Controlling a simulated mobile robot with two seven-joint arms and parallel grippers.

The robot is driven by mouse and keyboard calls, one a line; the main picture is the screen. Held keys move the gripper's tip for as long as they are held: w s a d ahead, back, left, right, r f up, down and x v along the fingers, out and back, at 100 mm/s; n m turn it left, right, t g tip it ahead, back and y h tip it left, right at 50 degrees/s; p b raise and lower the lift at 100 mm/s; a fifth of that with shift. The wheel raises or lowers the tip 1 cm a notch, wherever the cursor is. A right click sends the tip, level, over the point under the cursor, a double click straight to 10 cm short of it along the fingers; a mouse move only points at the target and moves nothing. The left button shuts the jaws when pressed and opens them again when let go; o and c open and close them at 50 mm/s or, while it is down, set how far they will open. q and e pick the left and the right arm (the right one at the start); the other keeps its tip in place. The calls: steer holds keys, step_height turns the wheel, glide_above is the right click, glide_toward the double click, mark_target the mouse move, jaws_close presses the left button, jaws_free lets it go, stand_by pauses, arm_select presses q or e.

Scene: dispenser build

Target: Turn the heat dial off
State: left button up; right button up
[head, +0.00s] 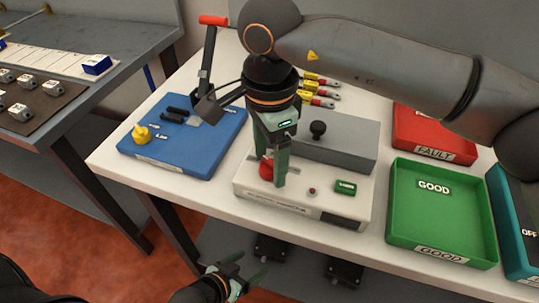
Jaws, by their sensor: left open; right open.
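A red knob (266,169) sits on the white-topped unit (325,205) on the table; a small label at the unit's front edge is too small to read. My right gripper (271,176) points down at this knob, with its open fingers to either side; I cannot tell whether they touch it. A yellow knob (141,134) stands at the near left corner of the blue unit (190,150). No readable label marks either knob as the heat dial. My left gripper (243,269) is open and empty, low in front of the table.
A grey block with a black knob (318,130) is behind the white-topped unit. Green GOOD tray (398,236) and red FAULT tray (420,148) stand to the right. Red-yellow parts (318,91) lie at the back.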

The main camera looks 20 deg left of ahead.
mark_target(270, 161)
step_height(270, 161, up, 12)
steer(key=p, duration=0.1)
steer(key=shift+r, duration=0.2)
stand_by(0.3)
